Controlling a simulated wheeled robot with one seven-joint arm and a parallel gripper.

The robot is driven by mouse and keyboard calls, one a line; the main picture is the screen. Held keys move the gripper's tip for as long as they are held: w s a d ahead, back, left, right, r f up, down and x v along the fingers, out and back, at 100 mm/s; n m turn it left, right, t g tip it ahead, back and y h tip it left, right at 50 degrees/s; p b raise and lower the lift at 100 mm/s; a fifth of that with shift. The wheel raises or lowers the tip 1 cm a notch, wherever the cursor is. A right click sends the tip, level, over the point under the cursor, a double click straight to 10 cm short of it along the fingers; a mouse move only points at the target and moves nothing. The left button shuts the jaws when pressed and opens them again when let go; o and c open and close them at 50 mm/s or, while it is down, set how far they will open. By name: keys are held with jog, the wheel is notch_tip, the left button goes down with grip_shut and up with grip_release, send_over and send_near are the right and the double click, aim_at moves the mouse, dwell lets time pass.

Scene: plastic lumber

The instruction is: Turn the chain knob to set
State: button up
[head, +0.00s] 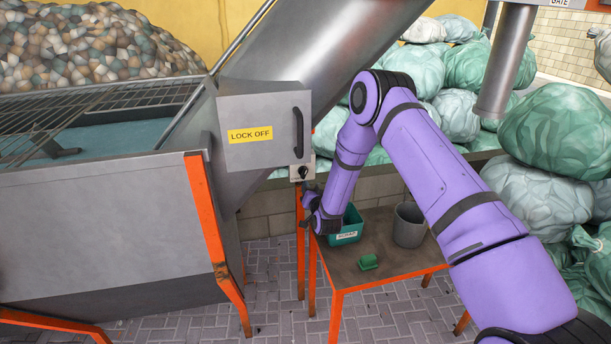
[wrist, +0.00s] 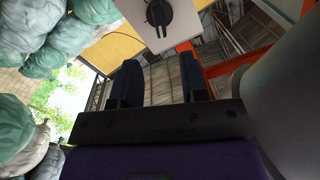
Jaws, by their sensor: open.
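A small black knob (head: 304,172) sits on a pale control box (head: 296,166) just below the grey "LOCK OFF" cabinet; any lettering on the box is too small to read. In the wrist view the black knob (wrist: 159,14) shows at the top on its pale plate, beyond the fingertips. My gripper (wrist: 163,72) is open, with its two dark fingers apart and nothing between them. In the head view my gripper (head: 309,203) is just below the control box, apart from the knob and partly hidden by my wrist.
The "LOCK OFF" cabinet (head: 264,131) with a black handle is above the box. An orange-framed table (head: 349,275) below carries a teal bin (head: 346,237), a grey bucket (head: 409,225) and a green block (head: 368,262). Green bags (head: 561,129) are piled at right.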

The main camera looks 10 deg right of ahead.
aim_at(305, 174)
jog(key=w, duration=0.9)
grip_shut()
